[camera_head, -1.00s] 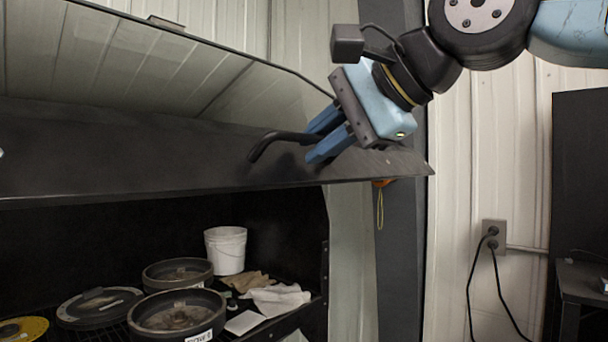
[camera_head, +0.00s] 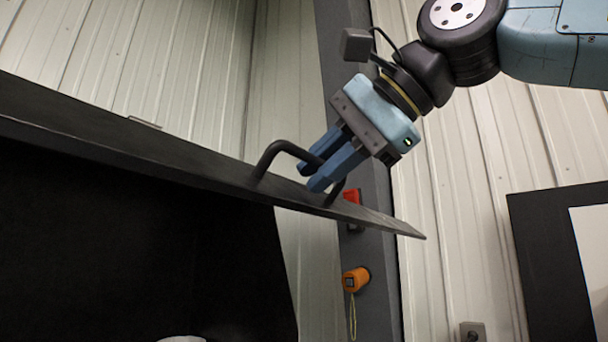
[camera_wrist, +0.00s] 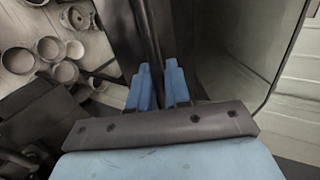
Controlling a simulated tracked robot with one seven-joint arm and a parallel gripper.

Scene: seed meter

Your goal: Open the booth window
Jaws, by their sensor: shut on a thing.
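The booth window is a dark-framed panel (camera_head: 150,150) that slants across the camera_head view, raised, with its lower edge above the dark booth opening (camera_head: 120,240). A black bar handle (camera_head: 272,152) stands out from the frame near its right end. My gripper (camera_head: 318,175) is shut on the handle, with its blue fingers on either side of the bar. In the wrist view my fingers (camera_wrist: 157,85) point along the dark frame and the handle is mostly hidden between them. The clear pane (camera_wrist: 225,45) shows to the right there.
A grey post (camera_head: 365,215) with a red part (camera_head: 352,197) and an orange device (camera_head: 355,280) stands behind the frame's right end. A dark cabinet with a white panel (camera_head: 590,250) is at the right. Several round containers (camera_wrist: 48,48) show in the wrist view.

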